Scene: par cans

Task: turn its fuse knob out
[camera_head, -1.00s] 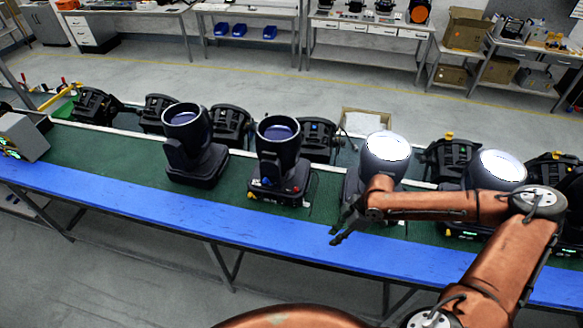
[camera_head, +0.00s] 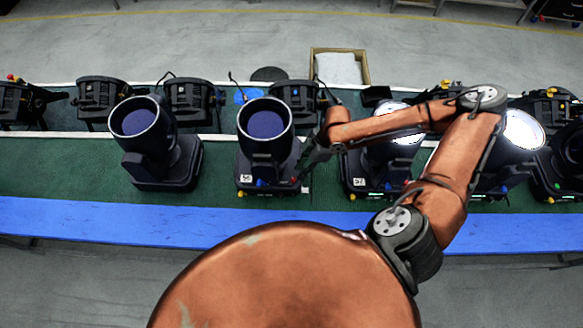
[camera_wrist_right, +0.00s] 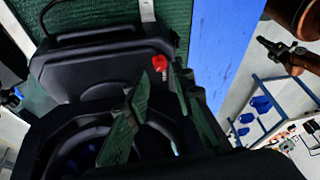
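A dark moving-head lamp (camera_head: 265,135) stands on the green belt in the head view, its lens dark. The red knob (camera_wrist_right: 158,63) shows clearly in the right wrist view. My right gripper (camera_head: 303,172) is beside this corner of the base. In the wrist view its two green-tinted fingers (camera_wrist_right: 160,80) are spread apart, with the knob close to their tips; contact cannot be told. A dark gripper (camera_wrist_right: 270,46), apparently my left, shows small at upper right.
An unlit lamp (camera_head: 150,140) stands to the left. Lit lamps (camera_head: 397,125) stand to the right, partly behind my right arm. Several black cans line the back of the belt. A blue edge strip (camera_head: 100,222) runs along the front, clear of objects.

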